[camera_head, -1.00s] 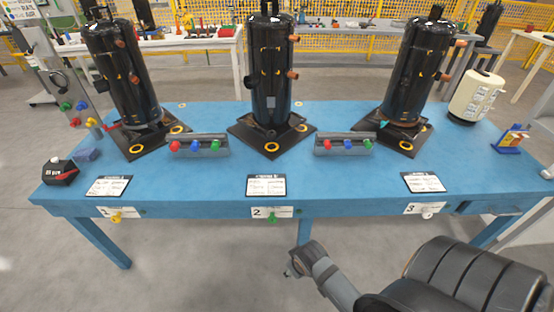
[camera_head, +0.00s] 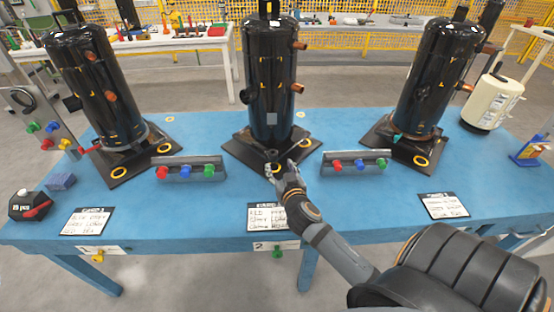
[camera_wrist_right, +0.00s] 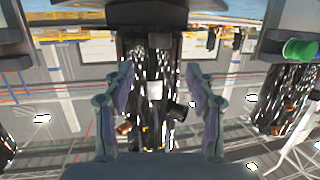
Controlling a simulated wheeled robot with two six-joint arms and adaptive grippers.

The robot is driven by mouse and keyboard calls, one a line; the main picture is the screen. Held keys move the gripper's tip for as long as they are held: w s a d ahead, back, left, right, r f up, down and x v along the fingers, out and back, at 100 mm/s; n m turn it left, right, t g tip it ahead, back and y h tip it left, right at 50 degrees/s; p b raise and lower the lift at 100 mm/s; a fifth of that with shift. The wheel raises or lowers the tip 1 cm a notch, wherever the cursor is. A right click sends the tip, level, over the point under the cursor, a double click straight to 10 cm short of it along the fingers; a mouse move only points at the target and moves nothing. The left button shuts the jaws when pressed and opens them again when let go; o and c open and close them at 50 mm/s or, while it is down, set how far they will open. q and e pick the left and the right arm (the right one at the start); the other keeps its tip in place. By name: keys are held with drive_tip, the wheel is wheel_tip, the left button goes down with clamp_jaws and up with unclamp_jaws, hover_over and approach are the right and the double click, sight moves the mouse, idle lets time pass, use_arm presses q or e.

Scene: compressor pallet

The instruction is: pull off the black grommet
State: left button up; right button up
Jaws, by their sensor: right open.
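The middle black compressor (camera_head: 270,75) stands upright on a dark square base plate (camera_head: 236,146). My right gripper (camera_head: 280,167) is open at the front corner of that plate and covers this corner in the head view. In the right wrist view its two fingers (camera_wrist_right: 159,78) stand apart, with the compressor (camera_wrist_right: 152,60) upside down beyond them. I cannot make out a black grommet for certain; one at the front corner would be hidden by the gripper. A yellow ring (camera_head: 305,143) shows at the plate's right corner. My left gripper is out of view.
Similar compressors stand left (camera_head: 85,90) and right (camera_head: 430,80). Small racks with red, blue and green knobs stand left (camera_head: 205,170) and right (camera_head: 372,163) of my gripper. A card (camera_head: 266,217) lies in front on the blue table (camera_head: 340,210). A cream canister (camera_head: 492,102) stands far right.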

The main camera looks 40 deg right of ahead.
sight(274, 154)
drive_tip(key=x, duration=0.4)
drive_tip(key=shift+w, duration=0.1)
drive_tip(key=x, duration=0.5)
drive_tip(key=shift+w+d, duration=0.1)
drive_tip(key=shift+w, duration=0.05)
drive_tip(key=shift+w+d+f, duration=0.1)
drive_tip(key=shift+w+f, duration=0.05)
drive_tip(key=shift+w, duration=0.2)
drive_tip(key=shift+c, duration=0.7)
drive_tip(key=c, duration=0.9)
drive_tip(key=o, duration=0.4)
drive_tip(key=shift+c, duration=0.2)
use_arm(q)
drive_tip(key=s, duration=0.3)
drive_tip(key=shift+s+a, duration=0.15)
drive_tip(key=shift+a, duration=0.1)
use_arm(e)
clamp_jaws()
